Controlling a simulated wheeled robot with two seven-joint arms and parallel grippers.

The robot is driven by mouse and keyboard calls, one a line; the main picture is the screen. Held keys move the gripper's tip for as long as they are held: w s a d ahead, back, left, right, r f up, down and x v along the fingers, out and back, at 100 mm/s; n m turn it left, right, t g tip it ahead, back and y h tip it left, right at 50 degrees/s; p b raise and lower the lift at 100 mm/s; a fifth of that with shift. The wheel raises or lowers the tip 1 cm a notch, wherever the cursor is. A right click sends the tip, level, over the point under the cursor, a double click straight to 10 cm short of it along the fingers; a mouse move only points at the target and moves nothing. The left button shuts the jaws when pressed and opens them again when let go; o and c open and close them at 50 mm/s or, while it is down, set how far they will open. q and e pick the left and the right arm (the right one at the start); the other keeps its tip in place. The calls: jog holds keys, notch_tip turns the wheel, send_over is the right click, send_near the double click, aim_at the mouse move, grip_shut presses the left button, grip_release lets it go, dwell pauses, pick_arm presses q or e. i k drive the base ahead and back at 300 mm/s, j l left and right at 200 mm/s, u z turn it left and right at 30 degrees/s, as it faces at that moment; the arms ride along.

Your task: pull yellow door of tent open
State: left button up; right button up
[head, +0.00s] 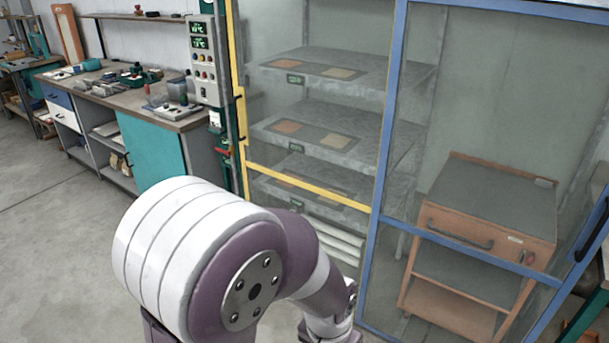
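The tent's yellow-framed door (309,183) stands in the upper middle of the head view and looks closed, its clear panel flush beside the blue frame. A dark handle (240,115) sits on the yellow frame's left upright. Shelves with tan and orange panels show through the clear panel. One of my arms fills the lower middle in front of the door and hides its lower part. Its end runs off the bottom edge, and neither gripper's fingers show.
A blue-framed clear panel (460,238) adjoins on the right, with an orange cart (485,225) visible behind it. A control box (203,60) is mounted left of the door. A workbench (140,115) stands further left. Grey floor (55,240) is clear at lower left.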

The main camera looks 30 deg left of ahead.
aim_at(242, 112)
jog(key=i+j, duration=0.2)
jog(key=j, duration=0.2)
jog(key=i+j, duration=0.15)
jog(key=j, duration=0.25)
jog(key=i+j, duration=0.2)
jog(key=j, duration=0.25)
jog(key=i+j+u, duration=0.1)
jog(key=j, duration=0.3)
jog(key=i+j, duration=0.5)
jog(key=j, duration=0.3)
jog(key=i+j, duration=0.2)
jog(key=j, duration=0.15)
jog(key=i+j, duration=0.2)
jog(key=j, duration=0.2)
jog(key=j+u, duration=0.05)
